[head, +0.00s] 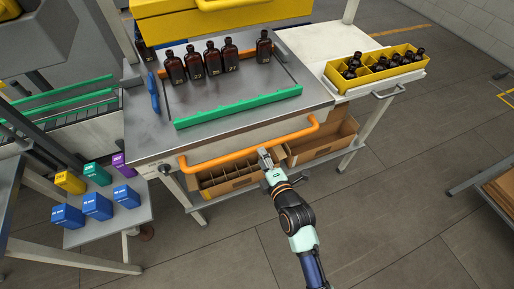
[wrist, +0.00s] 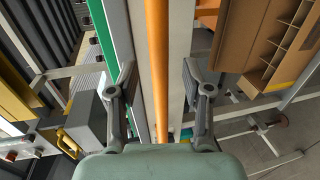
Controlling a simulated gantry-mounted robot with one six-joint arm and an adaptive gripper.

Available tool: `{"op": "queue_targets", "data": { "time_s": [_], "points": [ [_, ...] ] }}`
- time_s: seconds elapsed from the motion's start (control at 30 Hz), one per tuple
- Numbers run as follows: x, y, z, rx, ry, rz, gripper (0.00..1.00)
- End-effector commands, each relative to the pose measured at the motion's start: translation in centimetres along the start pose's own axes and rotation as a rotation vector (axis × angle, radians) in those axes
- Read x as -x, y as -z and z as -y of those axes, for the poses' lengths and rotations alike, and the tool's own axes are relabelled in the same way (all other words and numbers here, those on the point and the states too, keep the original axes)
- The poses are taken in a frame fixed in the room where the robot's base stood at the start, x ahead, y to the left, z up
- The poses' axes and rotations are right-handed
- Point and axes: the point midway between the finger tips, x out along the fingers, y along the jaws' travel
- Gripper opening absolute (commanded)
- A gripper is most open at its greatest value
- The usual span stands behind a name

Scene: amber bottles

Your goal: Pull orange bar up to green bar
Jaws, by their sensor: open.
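The orange bar (head: 225,152) runs along the front of the metal table, below its front edge. It also shows in the wrist view (wrist: 158,60), running lengthwise between my open fingers. The green bar (head: 238,107) lies on the tabletop near the front edge, roughly parallel to the orange bar. In the wrist view the green bar (wrist: 103,35) is to the left of the orange bar. My gripper (head: 265,156) is at the orange bar, right of its middle. In the wrist view my gripper (wrist: 158,88) is open, one finger on each side of the bar, with no clear contact.
Several amber bottles (head: 212,62) stand on the table behind the green bar. A blue handle (head: 153,92) is at the left. Cardboard boxes (head: 232,178) sit on a shelf below. A yellow crate (head: 376,70) of bottles stands at right. Floor in front is clear.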

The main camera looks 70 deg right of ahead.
Motion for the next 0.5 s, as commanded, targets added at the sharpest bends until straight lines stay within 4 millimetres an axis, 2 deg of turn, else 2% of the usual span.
{"op": "queue_targets", "data": {
  "time_s": [0.1, 0.23, 0.33, 0.5],
  "points": [
    [-2.5, 0.0, 0.0, 0.0, -0.003, -0.001, 0.49],
    [-4.5, 0.0, 0.0, -0.001, -0.002, 0.0, 0.49],
    [-5.2, 0.0, 0.0, -0.001, -0.001, -0.001, 0.49],
    [-5.5, 0.1, -0.1, -0.001, -0.001, -0.001, 0.49]
  ]
}}
